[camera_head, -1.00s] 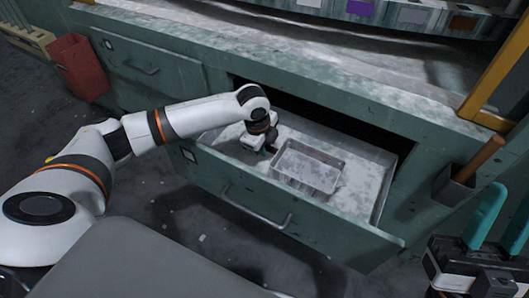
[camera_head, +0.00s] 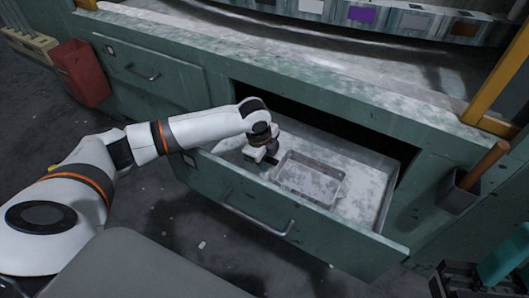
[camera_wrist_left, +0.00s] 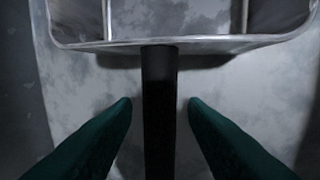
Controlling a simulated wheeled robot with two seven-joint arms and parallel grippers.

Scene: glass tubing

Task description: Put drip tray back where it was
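The drip tray (camera_head: 310,178) is a shallow grey metal pan inside the pulled-out drawer (camera_head: 362,190). Its near side is partly hidden by the drawer front. My left gripper (camera_head: 268,161) is down in the drawer at the tray's left end. In the left wrist view the tray's rim (camera_wrist_left: 105,44) crosses the top. A dark bar (camera_wrist_left: 158,115) runs from it between my left fingertips (camera_wrist_left: 160,104), with gaps on both sides, so the gripper is open. My right gripper (camera_head: 507,258) is at the bottom right, partly cut off, with a teal finger visible.
The green bench's worktop edge (camera_head: 290,65) lies above the drawer. A holder (camera_head: 458,190) with a wooden handle is on the bench front at the right. A red bin (camera_head: 80,72) stands at the left. The drawer floor right of the tray is bare.

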